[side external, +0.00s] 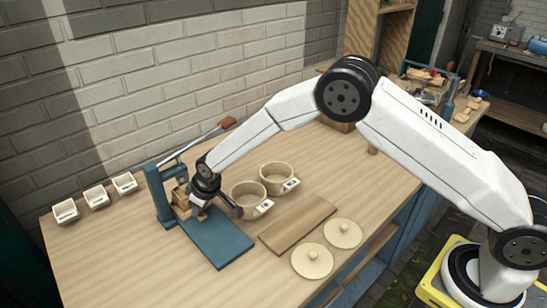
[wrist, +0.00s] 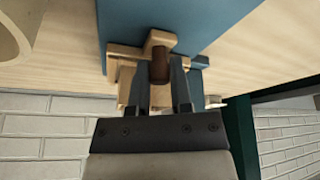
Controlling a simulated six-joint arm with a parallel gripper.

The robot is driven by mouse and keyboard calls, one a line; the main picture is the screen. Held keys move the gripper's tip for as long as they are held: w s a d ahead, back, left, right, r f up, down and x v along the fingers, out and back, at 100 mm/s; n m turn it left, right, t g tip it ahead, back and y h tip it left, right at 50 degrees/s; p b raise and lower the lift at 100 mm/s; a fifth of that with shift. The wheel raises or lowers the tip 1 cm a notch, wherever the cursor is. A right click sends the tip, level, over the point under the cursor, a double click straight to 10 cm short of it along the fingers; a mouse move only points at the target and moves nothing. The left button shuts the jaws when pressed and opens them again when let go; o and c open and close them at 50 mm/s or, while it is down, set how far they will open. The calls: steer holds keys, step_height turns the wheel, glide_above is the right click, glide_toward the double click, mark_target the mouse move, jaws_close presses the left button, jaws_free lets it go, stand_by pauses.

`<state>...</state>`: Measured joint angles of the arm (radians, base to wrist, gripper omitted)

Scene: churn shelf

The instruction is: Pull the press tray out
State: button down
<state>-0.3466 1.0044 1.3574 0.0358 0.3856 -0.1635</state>
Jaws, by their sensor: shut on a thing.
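The press (side external: 158,197) is a blue frame at the left of the bench, with a long lever and a flat blue plate (side external: 220,240) in front. The press tray (side external: 180,197) is pale wood and sits low in the frame, partly hidden by my gripper. In the wrist view the tray's wooden front (wrist: 125,73) and a dark brown handle (wrist: 160,68) show over the blue plate. My gripper (side external: 197,211) is at the front of the press. In the wrist view my gripper (wrist: 160,75) has its two fingers on either side of the handle, shut on it.
Two round beige pots (side external: 248,195) (side external: 278,178) stand right of my gripper, close to it. A wooden board (side external: 297,222) and two round lids (side external: 312,261) (side external: 343,233) lie further right. The blue plate is clear.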

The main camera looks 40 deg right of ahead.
steer(key=shift+s, duration=0.1)
steer(key=shift+s, duration=6.6)
steer(key=c, duration=0.8)
jaws_free()
steer(key=shift+r, duration=0.2)
steer(key=v, duration=0.7)
steer(key=shift+s+r, duration=0.2)
